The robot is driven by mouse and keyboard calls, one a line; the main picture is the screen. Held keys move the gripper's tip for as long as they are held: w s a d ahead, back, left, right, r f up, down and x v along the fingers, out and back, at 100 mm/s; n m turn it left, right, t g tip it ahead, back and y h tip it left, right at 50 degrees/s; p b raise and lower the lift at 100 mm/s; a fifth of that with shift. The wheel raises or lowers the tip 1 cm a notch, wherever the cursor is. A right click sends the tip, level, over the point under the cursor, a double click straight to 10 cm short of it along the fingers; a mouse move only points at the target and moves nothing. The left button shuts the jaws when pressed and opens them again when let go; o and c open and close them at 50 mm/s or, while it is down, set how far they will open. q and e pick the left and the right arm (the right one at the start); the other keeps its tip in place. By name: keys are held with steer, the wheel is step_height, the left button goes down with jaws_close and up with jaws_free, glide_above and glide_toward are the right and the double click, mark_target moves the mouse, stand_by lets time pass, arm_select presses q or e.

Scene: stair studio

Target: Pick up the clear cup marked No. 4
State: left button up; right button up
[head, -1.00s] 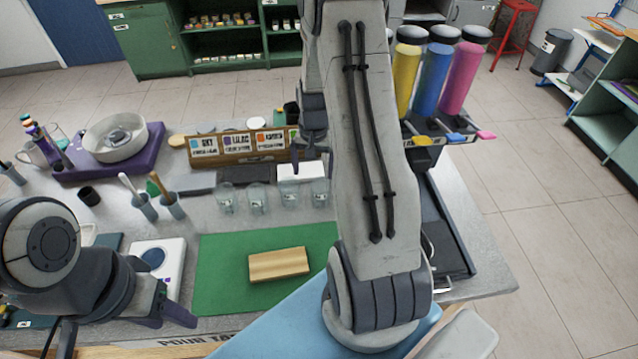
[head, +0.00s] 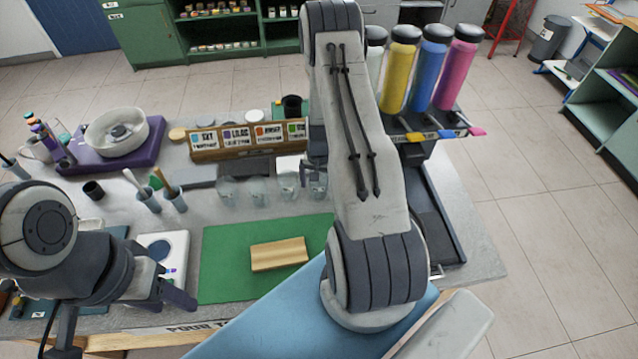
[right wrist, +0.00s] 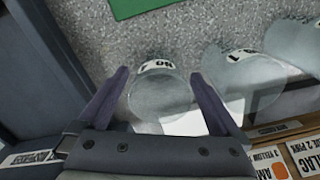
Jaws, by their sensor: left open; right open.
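A row of clear cups stands on the grey table. The rightmost clear cup (head: 318,186) is partly hidden by my right arm in the head view. In the right wrist view this labelled clear cup (right wrist: 160,97) stands between the two fingers of my right gripper (right wrist: 159,74). Its label begins with "No"; the number is hard to read. The fingers are open, one on each side, and do not appear closed on it. In the head view my right gripper is mostly hidden behind its arm. My left gripper (head: 172,284) is open and empty beside the white scale.
Neighbouring cups, one (right wrist: 240,80) close by, stand right of the fingers in the wrist view. A wooden card rack (head: 248,142) is behind the cups. A green mat (head: 225,265) with a wooden block (head: 279,253) lies in front. Coloured bottles (head: 436,70) stand right.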

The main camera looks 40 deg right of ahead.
steer(key=shift+f, duration=0.35)
steer(key=c, duration=1.3)
